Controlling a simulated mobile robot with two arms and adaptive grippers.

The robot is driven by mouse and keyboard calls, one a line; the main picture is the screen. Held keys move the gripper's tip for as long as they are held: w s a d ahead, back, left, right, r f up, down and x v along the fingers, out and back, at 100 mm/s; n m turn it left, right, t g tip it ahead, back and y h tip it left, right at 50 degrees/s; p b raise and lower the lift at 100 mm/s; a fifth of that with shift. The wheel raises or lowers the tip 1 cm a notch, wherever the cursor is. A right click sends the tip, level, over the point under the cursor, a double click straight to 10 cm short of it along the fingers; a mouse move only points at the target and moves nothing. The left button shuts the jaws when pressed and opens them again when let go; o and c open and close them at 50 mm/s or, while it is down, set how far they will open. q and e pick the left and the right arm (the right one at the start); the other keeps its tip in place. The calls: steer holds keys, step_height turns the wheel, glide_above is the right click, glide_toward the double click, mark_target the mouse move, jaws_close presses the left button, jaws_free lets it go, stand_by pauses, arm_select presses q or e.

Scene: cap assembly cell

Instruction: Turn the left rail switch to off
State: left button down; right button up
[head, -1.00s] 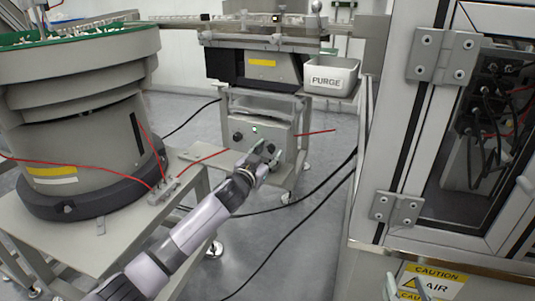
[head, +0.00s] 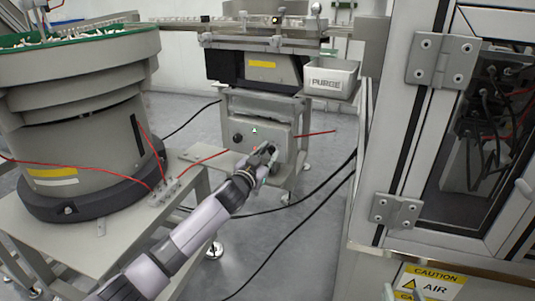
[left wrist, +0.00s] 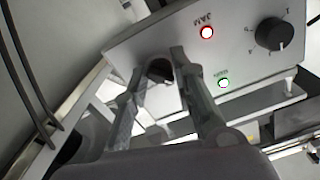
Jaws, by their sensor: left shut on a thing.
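The grey control box (head: 288,151) stands under the rail in the head view. My left gripper (head: 266,152) reaches its front panel at the lower right. In the left wrist view a black switch knob (left wrist: 160,70) sits on the panel between the two fingertips, and the gripper is shut on it. The fingers partly hide the knob, so I cannot read its position.
A large bowl feeder (head: 85,110) on a table (head: 115,245) stands at the left. A white PURGE bin (head: 332,80) sits beside the rail unit. A framed cabinet (head: 400,140) fills the right. Cables (head: 310,205) run across the floor.

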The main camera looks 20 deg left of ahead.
arm_select(q)
steer(key=m+p, duration=0.2)
steer(key=m, duration=0.1)
steer(key=shift+m, duration=0.3)
steer(key=m+p, duration=0.2)
steer(key=m, duration=0.2)
steer(key=shift+m, duration=0.4)
arm_select(e)
steer(key=s+d+f+g+h, duration=0.1)
steer(key=s+d+f+g, duration=0.1)
steer(key=s+f+g, duration=0.3)
steer(key=s+d+f+g+h, duration=0.2)
steer(key=s+d+f+g, duration=0.1)
steer(key=s+f+g, duration=0.3)
steer(key=shift+s+d+f+m+g, duration=0.35)
steer(key=shift+s+f, duration=1)
steer(key=shift+s, duration=0.25)
arm_select(q)
steer(key=c, duration=1.4)
jaws_free()
steer(key=shift+o, duration=0.2)
steer(key=shift+s, duration=0.1)
